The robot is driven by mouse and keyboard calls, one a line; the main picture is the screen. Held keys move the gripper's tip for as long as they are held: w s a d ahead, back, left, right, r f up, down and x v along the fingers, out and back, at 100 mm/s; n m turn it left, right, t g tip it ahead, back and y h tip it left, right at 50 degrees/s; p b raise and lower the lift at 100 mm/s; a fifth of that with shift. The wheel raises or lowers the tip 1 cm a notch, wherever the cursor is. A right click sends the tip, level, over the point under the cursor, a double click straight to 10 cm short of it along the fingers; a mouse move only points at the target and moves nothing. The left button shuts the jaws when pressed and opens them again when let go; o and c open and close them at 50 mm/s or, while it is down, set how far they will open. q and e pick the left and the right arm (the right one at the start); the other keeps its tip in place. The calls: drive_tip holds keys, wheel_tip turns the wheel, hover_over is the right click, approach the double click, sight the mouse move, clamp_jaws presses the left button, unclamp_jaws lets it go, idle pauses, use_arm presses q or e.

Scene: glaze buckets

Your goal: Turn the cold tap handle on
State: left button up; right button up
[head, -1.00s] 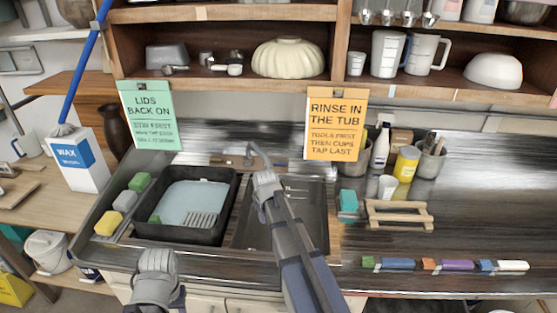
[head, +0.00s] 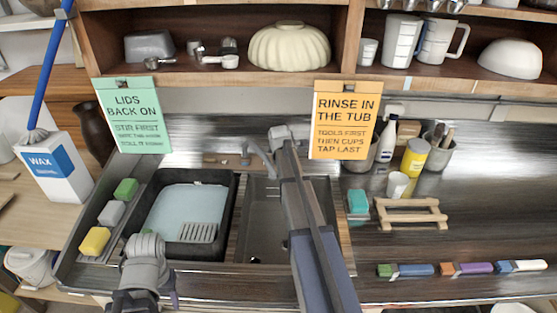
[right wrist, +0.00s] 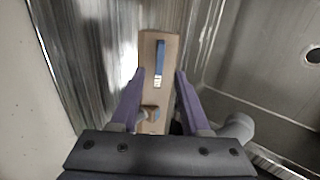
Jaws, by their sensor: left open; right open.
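The blue cold tap handle (right wrist: 160,55) shows in the right wrist view as a narrow lever with a pale end on a wooden strip (right wrist: 173,105). My right gripper (right wrist: 160,78) is open, its two purple fingers either side of the strip, with the handle just ahead between their lines. I see no contact. A small brown-grey fitting (right wrist: 150,113) lies between the fingers. In the head view the grey tap spout (head: 262,155) curves over the sink; my right arm hides the right gripper and handle. My left gripper (head: 172,290) is low at the front, mostly hidden by its wrist.
The sink (head: 258,225) lies below the spout, with a black tub (head: 233,205) of pale water on its left. The orange sign (head: 343,120) hangs close to my right arm.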

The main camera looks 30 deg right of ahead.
drive_tip(key=b+x, duration=0.6)
drive_tip(key=x, duration=0.1)
drive_tip(key=shift+w+f, duration=0.2)
drive_tip(key=shift+f, duration=0.15)
drive_tip(key=shift+r, duration=0.1)
drive_tip(key=shift+c, duration=0.3)
clamp_jaws()
